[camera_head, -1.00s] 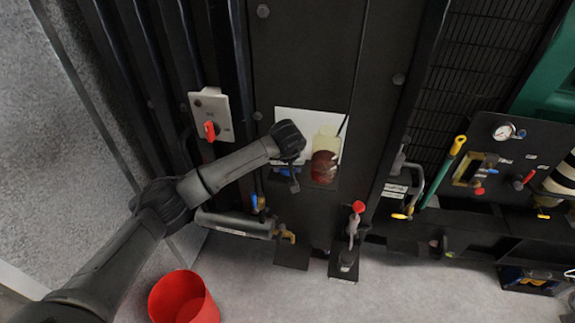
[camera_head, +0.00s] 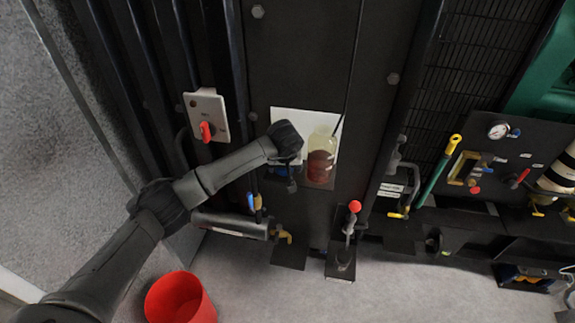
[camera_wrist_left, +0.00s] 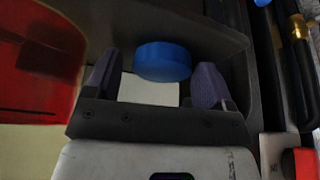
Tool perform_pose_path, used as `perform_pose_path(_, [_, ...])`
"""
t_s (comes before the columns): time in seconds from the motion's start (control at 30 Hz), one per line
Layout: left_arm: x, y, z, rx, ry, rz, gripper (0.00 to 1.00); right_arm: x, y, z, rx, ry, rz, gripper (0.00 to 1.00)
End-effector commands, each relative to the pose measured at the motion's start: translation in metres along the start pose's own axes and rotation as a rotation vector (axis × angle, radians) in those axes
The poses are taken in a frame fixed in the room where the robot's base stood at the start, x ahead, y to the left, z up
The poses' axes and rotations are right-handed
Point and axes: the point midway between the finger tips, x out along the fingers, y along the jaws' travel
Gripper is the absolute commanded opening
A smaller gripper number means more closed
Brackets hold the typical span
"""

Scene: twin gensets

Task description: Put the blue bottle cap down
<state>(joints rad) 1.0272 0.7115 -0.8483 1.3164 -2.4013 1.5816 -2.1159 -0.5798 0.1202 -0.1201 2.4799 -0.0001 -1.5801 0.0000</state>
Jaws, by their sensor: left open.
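The blue bottle cap (camera_wrist_left: 163,62) shows in the left wrist view, between the tips of my left gripper (camera_wrist_left: 158,82). A small gap shows between the cap and the left finger; I cannot tell whether the right finger touches it. The cap appears to be at a dark shelf. In the head view my left gripper (camera_head: 291,183) points down in front of the black panel, and the cap is mostly hidden there. The clear bottle with red-brown liquid (camera_head: 320,160) stands just right of the gripper; it also shows large in the wrist view (camera_wrist_left: 38,65). My right gripper is out of view.
A white switch plate with a red knob (camera_head: 206,131) is left of the gripper. A red-tipped lever (camera_head: 354,207) stands below right, and a horizontal pipe (camera_head: 230,225) below. A red bucket (camera_head: 180,298) is on the floor. A gauge panel (camera_head: 500,150) is at right.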

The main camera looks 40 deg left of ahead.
Motion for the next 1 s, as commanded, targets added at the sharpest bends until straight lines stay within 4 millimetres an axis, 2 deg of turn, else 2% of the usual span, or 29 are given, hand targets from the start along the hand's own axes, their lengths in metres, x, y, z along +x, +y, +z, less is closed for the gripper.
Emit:
perform_pose_path(0.07, [-0.006,-0.005,-0.003,-0.005,-0.002,-0.013,0.84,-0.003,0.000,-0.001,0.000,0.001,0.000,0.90])
perform_pose_path(0.4, [-0.076,-0.002,-0.004,-0.004,0.002,-0.002,0.84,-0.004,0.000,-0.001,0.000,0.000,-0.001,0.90])
perform_pose_path(0.6, [-0.106,-0.001,-0.004,-0.003,0.001,-0.001,0.84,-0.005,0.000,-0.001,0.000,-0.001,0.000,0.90])
perform_pose_path(0.8, [-0.122,-0.001,-0.004,-0.004,0.000,-0.001,0.84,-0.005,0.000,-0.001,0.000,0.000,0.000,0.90])
perform_pose_path(1.0, [-0.127,0.000,-0.003,-0.003,-0.002,0.002,0.84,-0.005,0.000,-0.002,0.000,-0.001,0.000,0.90])
